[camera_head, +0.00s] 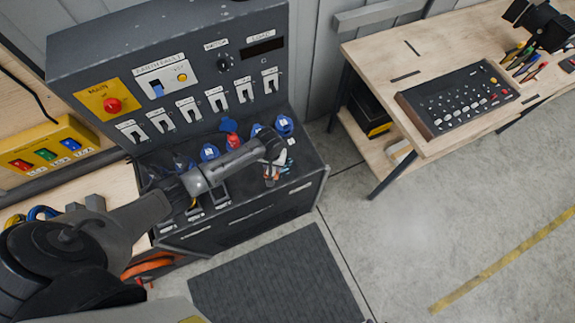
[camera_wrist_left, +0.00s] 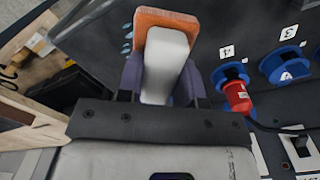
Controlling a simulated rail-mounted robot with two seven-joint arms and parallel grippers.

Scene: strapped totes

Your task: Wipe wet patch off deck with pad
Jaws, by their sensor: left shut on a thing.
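My left gripper (camera_wrist_left: 160,78) is shut on a pad (camera_wrist_left: 166,22), with a finger on each side of it. The pad has a white body and an orange end that points away from the wrist. In the head view the left gripper (camera_head: 273,167) is over the right end of the dark console deck (camera_head: 305,168). Pale blue wet marks (camera_wrist_left: 126,47) show on the deck just left of the pad in the wrist view. Whether the pad touches the deck I cannot tell. The arm hides part of the deck. My right gripper is not in view.
Blue sockets (camera_head: 284,125) line the deck beside the gripper; a red plug (camera_wrist_left: 237,97) sits at socket 4. The upright panel (camera_head: 190,75) with switches stands behind. A workbench (camera_head: 440,60) with a button box (camera_head: 458,98) stands right. The floor between is clear.

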